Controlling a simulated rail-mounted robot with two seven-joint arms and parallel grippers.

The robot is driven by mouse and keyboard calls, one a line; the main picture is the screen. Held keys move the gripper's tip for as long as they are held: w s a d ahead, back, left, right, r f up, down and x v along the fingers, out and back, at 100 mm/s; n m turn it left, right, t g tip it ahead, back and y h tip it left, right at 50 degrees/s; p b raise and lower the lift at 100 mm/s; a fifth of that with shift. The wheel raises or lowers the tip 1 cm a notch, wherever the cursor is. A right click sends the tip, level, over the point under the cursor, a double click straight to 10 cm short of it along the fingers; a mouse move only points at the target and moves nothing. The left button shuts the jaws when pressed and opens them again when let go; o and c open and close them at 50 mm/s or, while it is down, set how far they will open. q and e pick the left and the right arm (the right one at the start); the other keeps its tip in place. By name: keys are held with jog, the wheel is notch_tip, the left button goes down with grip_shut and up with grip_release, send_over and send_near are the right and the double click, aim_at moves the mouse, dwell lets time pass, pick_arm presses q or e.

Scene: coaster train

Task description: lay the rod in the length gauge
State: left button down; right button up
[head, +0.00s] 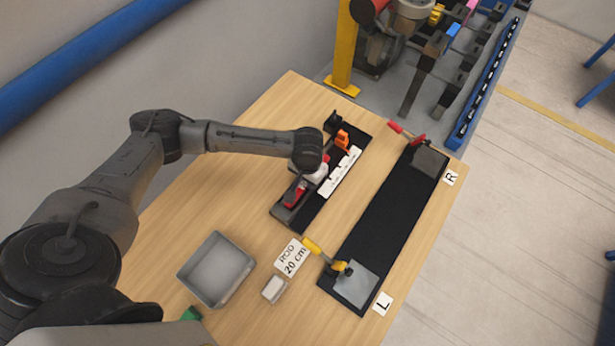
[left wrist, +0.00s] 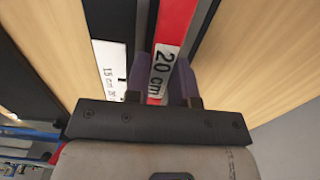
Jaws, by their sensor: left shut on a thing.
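My left gripper (head: 308,177) is over the length gauge, a long black base (head: 278,212) with a white scale strip (head: 340,172) and an orange piece (head: 342,139) near its far end. It is shut on a red rod (head: 294,194), which lies along the gauge. In the left wrist view, the fingers (left wrist: 164,88) stand on both sides of the red rod (left wrist: 178,18) at its white "20 cm" label. The scale strip (left wrist: 108,62) runs beside the rod there. I cannot tell whether the rod touches the gauge bed. My right gripper is not in view.
A black board (head: 385,215) with a red-handled clamp (head: 405,133) and a yellow-handled clamp (head: 325,255) lies to the right. A grey tray (head: 216,270), a "ROD 20 cm" card (head: 291,257) and a small pale block (head: 274,289) are at the front. Bare wood separates gauge and board.

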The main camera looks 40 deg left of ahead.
pick_arm(q)
jog(key=shift+f, duration=0.15)
jog(key=shift+f, duration=0.25)
jog(key=shift+a+f+p, duration=0.1)
jog(key=shift+f+p, duration=0.15)
jog(key=shift+p, duration=0.05)
jog(key=c, duration=1.1)
grip_release()
jog(key=shift+s+f, duration=0.1)
jog(key=shift+o, duration=0.6)
jog(key=shift+r+b, duration=0.35)
jog(key=shift+b, duration=0.1)
notch_tip(320, 180, up, 13)
jog(key=p, duration=0.1)
jog(key=shift+p, duration=0.4)
